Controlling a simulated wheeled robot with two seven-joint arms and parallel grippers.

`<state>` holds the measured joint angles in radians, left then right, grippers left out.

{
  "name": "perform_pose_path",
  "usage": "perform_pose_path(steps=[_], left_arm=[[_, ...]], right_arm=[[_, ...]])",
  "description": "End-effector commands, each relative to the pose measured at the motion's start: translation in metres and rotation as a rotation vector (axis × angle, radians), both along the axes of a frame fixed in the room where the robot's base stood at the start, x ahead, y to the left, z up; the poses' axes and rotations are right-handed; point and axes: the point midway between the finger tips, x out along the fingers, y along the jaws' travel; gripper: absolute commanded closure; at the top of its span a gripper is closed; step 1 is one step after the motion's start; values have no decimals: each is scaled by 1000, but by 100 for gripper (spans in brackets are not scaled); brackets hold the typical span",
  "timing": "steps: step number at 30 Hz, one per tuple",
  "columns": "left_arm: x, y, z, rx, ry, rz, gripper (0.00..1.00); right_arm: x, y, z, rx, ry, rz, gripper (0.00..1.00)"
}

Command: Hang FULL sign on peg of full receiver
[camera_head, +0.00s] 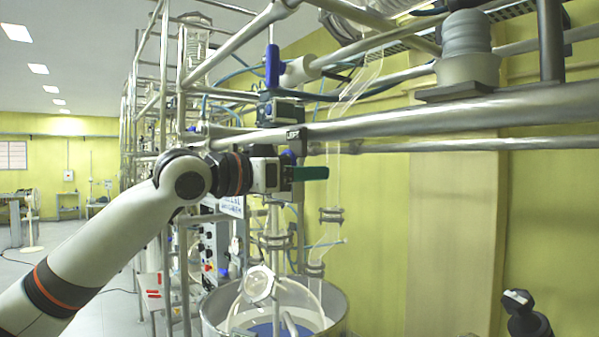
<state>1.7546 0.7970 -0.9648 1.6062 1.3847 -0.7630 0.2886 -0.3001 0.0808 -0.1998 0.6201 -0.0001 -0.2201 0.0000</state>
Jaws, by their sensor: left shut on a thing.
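My left gripper (290,174) is at the middle of the head view, just below the thick horizontal steel rail. It is shut on a dark green piece (313,173) that sticks out to the right, seen nearly edge-on. This looks like the sign, but no lettering on it is readable. A small label (295,134), seemingly reading LEFT, is on the rail just above the gripper. I cannot make out a peg there. Glass parts (262,283) stand below, in and over a steel vessel; I cannot tell which receiver is full.
The thick steel rail (450,115) crosses close above the gripper to the right edge. Upright steel frame tubes (183,100) and glass piping (331,215) stand close by. The open steel vessel (338,328) is below. The space before the yellow wall (370,230) looks clear.

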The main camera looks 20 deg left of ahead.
Motion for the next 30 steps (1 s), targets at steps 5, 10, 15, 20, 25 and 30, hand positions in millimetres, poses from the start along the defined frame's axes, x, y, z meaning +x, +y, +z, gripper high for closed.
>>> perform_pose_path(steps=[5,10,15,20,25,30], left_arm=[[0,0,0,-1,-1,-1,63],[0,0,1,-1,-1,-1,63],[0,0,1,-1,-1,-1,31],[0,0,1,-1,-1,-1,15],[0,0,0,0,0,0,20],[0,0,0,0,0,0,24]], right_arm=[[0,1,0,1,0,0,33],[0,1,0,1,0,0,33],[0,2,0,2,0,-1,33],[0,2,0,2,-1,0,33],[0,2,0,2,-1,-1,33],[0,2,0,2,-1,0,33]])
